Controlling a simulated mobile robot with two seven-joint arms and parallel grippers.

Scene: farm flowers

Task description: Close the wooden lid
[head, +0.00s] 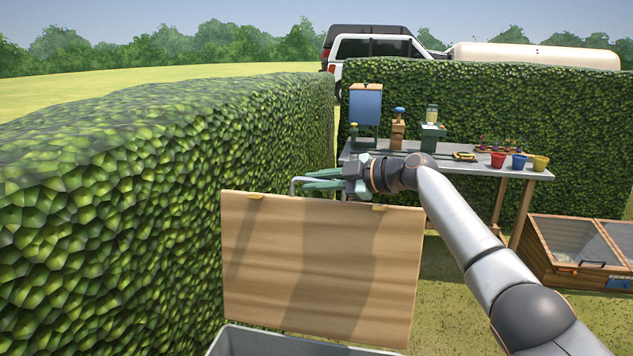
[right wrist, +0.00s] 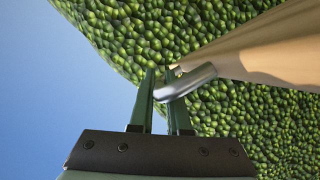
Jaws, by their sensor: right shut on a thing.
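The wooden lid (head: 320,270) stands open, nearly upright, above a grey box (head: 285,344) at the bottom of the head view. Its wood also shows at the upper right of the right wrist view (right wrist: 262,45). My right gripper (head: 318,181) is at the lid's top edge. Its green fingers are shut on a grey metal handle (right wrist: 190,82), which runs between them towards the wood. In the head view the handle's end (head: 296,184) sticks out left of the fingers. My left gripper is not in view.
A hedge (head: 120,200) stands close on the left. Behind the lid, a work table (head: 490,170) carries several pots and tools. A wooden cold frame (head: 560,272) with clear panels stands at the right. Grass lies between it and the lid.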

